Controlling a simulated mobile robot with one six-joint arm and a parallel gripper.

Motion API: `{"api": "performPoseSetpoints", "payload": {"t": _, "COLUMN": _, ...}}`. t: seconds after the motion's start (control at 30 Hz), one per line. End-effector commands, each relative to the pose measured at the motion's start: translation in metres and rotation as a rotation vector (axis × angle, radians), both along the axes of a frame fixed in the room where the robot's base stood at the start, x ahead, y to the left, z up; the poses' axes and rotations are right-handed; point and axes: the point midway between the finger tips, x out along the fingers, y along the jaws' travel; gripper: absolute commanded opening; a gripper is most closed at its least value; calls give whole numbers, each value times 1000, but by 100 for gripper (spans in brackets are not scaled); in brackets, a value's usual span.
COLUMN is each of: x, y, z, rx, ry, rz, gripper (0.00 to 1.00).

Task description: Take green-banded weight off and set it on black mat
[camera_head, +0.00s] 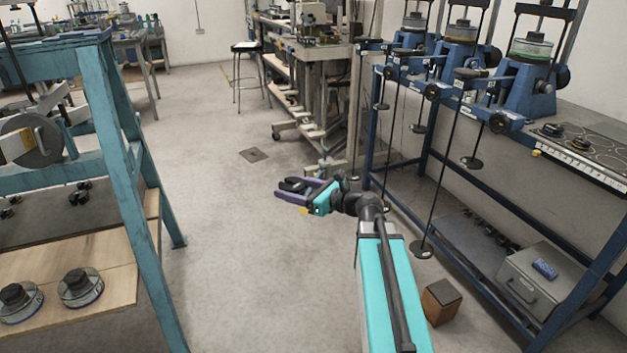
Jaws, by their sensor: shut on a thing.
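My gripper (290,188), with purple fingers, is over the open floor in the middle, left of the blue lever frames. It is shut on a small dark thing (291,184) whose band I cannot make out. Two small dark weights sit on the right bench: one (553,130) with a yellowish band, and another (575,143) whose band is unclear. They are at the edge of a dark mat with ring outlines (600,157). Thin hangers with dark discs at the foot (471,162) hang from the lever frames. No green-banded weight is clearly readable.
Blue lever frames (535,85) carry clear cells, the nearest with a green ring (530,47). A grey box (540,280) stands on the low shelf, and a brown block (441,300) on the floor. A teal stand (125,150) is at left. The floor between is clear.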

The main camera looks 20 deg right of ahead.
Motion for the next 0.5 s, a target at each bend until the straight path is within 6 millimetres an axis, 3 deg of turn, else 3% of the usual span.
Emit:
{"api": "performPoseSetpoints", "payload": {"t": 0.1, "x": -18, "y": 30, "z": 4, "rx": 2, "ry": -5, "rz": 89, "gripper": 16}}
{"api": "performPoseSetpoints", "payload": {"t": 0.3, "x": -50, "y": 70, "z": 6, "rx": 1, "ry": -9, "rz": 238, "gripper": 16}}
{"api": "performPoseSetpoints", "payload": {"t": 0.5, "x": -71, "y": 89, "z": 7, "rx": -2, "ry": -15, "rz": 332, "gripper": 16}}
